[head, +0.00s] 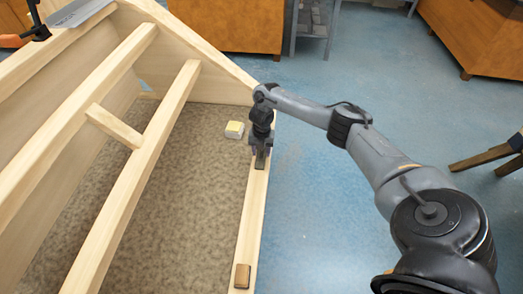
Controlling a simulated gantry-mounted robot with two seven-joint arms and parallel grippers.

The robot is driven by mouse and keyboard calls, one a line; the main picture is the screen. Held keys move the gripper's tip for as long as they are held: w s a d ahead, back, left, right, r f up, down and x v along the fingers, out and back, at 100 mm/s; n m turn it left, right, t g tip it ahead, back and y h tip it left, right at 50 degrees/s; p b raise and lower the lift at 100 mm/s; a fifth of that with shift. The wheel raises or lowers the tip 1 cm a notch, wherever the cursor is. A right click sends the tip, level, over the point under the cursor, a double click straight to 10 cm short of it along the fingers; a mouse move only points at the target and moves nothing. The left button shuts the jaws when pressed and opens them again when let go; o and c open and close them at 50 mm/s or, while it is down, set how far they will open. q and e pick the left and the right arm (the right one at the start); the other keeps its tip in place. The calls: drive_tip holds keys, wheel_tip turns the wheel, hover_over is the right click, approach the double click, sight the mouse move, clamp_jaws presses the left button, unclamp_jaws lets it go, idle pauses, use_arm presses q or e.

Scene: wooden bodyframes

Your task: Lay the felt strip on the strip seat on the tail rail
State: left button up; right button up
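The pale wooden tail rail (252,212) runs along the right side of the frame, from its far corner toward me. My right gripper (261,150) is over the far part of this rail, pointing down. A small dark strip (260,162) shows directly under its fingertips, at the rail's top face. It may be the felt strip or the strip seat; I cannot tell which. The fingers look a little apart, but whether they grip the strip is too small to see. My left gripper is not in view.
A brown wooden block (242,276) sits on the near end of the rail. A small white and yellow block (234,129) is inside the frame on the brown patterned surface. Slanted wooden rails (135,175) cross the left side. Blue floor is open right of the frame.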

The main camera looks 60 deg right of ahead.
drive_tip(key=o, duration=0.4)
drive_tip(key=shift+c, duration=0.2)
drive_tip(key=shift+r, duration=0.6)
wheel_tip(320, 180, up, 10)
drive_tip(key=p, duration=0.6)
drive_tip(key=shift+f, duration=0.2)
drive_tip(key=shift+a, duration=0.1)
